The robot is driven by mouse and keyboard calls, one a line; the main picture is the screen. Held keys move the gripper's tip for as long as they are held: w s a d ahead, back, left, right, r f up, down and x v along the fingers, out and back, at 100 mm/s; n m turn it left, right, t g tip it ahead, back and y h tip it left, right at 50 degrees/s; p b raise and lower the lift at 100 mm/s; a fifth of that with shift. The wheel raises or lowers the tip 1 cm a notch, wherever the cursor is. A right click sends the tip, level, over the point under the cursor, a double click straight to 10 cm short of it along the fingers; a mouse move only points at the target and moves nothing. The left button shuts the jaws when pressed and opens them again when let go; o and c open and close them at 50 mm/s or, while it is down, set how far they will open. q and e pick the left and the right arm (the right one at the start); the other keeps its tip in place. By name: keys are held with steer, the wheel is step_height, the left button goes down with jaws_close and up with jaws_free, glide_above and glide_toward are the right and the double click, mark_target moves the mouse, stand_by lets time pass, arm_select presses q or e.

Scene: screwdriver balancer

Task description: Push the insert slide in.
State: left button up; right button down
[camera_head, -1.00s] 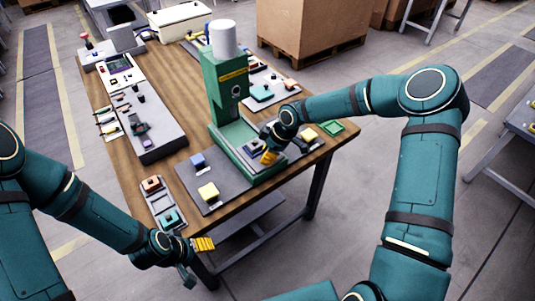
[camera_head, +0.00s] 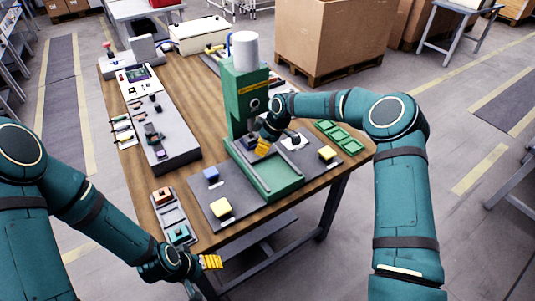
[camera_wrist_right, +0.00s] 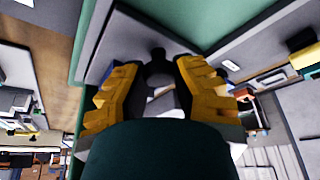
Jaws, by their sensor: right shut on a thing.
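The green press (camera_head: 245,97) stands on the wooden table with a green rail bed (camera_head: 283,181) in front of its column. The grey insert slide (camera_head: 236,149) sits in the bed close to the column, with a dark blue piece (camera_head: 250,141) on it. My right gripper (camera_head: 263,147) is low over the slide. In the right wrist view its yellow fingers (camera_wrist_right: 158,75) close around a dark knob (camera_wrist_right: 157,57) on a grey plate. The fingers hide part of the slide in the head view. My left gripper (camera_head: 211,262) hangs beyond the table's front edge; its finger gap is unclear.
A grey mat (camera_head: 225,208) with blue and yellow blocks lies left of the bed. Another dark mat with a yellow block (camera_head: 327,153) lies right of it. Green trays (camera_head: 340,137) stand at the right edge. The front of the rail bed is bare.

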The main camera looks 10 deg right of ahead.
steer(key=shift+a, duration=0.1)
steer(key=c, duration=0.9)
jaws_free()
steer(key=shift+w, duration=0.1)
steer(key=shift+o, duration=1.3)
steer(key=shift+w+a+f, duration=0.1)
steer(key=shift+a, duration=0.05)
steer(key=v, duration=1.2)
